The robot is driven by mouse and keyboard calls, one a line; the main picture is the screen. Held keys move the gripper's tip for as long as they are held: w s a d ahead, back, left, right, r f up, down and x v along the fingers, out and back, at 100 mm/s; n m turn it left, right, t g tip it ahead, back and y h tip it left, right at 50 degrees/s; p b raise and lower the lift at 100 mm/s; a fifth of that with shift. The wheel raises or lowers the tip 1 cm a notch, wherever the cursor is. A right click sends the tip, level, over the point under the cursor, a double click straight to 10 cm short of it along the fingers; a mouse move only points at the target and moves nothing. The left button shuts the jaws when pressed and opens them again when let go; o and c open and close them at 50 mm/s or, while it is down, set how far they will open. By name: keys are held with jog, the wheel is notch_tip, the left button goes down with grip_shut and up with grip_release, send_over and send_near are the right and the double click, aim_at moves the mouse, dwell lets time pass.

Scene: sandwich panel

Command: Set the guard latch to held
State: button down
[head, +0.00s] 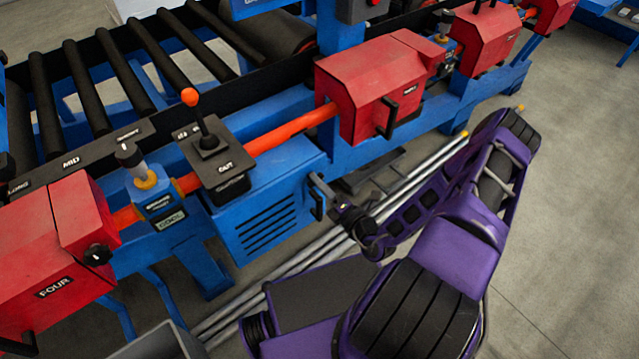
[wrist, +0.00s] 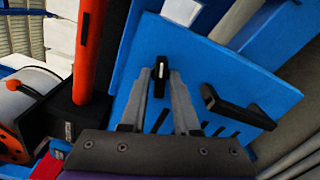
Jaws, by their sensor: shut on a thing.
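The blue guard panel (head: 262,228) with dark slots is the side of the box under the orange bar. It fills the middle of the wrist view (wrist: 200,62). A small black latch piece with a pale mark (wrist: 161,76) stands on it, between my fingertips. My gripper (wrist: 161,88) is shut on this piece, and its fingers reach over the blue panel. In the head view my gripper (head: 318,182) is at the right end of the blue box. The latch is too small to make out there, and its set position cannot be read.
A black handle (wrist: 238,108) juts from the blue panel just right of my fingers; it also shows in the head view (head: 318,205). A black lever box marked OUT (head: 215,160) sits above. Red housings (head: 368,85) line the bar. Long metal rods (head: 290,265) lie below.

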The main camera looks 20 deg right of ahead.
jog(key=n+p, duration=0.1)
jog(key=n, duration=0.2)
jog(key=shift+r+p, duration=0.1)
jog(key=shift+p, duration=0.2)
jog(key=n+p, duration=0.1)
jog(key=n, duration=0.3)
jog(key=shift+n+p, duration=0.3)
jog(key=n+p, duration=0.1)
jog(key=n, duration=0.2)
jog(key=shift+n, duration=0.3)
jog(key=shift+n+p, duration=0.55)
jog(key=shift+n, duration=0.95)
jog(key=c, duration=0.8)
grip_release()
jog(key=shift+c, duration=0.2)
